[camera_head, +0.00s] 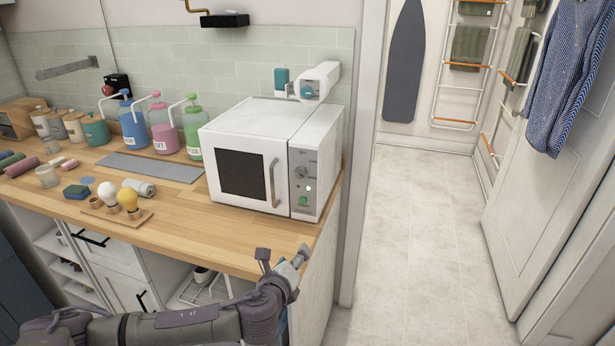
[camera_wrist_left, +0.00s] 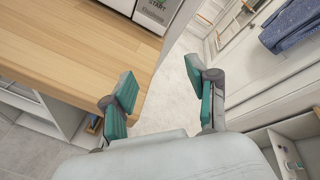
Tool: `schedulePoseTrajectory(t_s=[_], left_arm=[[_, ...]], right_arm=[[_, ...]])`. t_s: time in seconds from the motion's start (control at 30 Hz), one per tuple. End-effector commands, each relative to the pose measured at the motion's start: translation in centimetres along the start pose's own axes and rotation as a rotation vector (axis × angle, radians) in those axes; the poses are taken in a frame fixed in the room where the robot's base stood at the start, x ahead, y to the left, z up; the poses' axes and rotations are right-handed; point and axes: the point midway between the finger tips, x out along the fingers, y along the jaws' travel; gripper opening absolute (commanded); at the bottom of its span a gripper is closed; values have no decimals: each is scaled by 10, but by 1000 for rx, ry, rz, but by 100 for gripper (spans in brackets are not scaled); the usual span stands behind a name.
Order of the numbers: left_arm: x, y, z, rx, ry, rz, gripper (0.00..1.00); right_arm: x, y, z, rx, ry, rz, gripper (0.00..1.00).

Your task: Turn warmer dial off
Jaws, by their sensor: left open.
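The warmer (camera_head: 262,158) is a white microwave-like box on the right end of the wooden counter. Its dark-windowed door looks closed. On its grey front panel is a round dial (camera_head: 299,172), with a lit green light and a green button below it. Which mark the dial points to is too small to read. My left gripper (camera_head: 283,258) is in front of the counter edge, below and apart from the warmer. In the left wrist view its green-padded fingers (camera_wrist_left: 164,97) are spread with nothing between them. The warmer's lower panel corner (camera_wrist_left: 155,12) shows at the top there.
The wooden counter (camera_head: 215,233) is bare just in front of the warmer. Pump bottles (camera_head: 164,127) stand to its left, and a small board with light bulbs (camera_head: 118,208) lies farther left. The floor (camera_head: 410,230) at the right is clear, beside an open door (camera_head: 540,190).

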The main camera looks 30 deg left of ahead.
Motion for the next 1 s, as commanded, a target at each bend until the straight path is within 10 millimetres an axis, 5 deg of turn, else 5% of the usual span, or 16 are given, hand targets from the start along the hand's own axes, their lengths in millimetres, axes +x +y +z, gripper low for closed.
schedulePoseTrajectory(t_s=[0.2,0.4,0.67,1.0], left_arm=[[12,-28,75,434,-152,-119,59],[13,-42,123,735,-264,-158,59],[37,-51,134,766,-277,-159,59],[106,-68,147,763,-276,-160,59]], right_arm=[[0,-10,-3,6,3,-12,58],[-1,-18,-4,9,6,-21,58],[-10,-17,-5,7,6,-20,58],[-26,-10,-5,2,4,-13,58]])
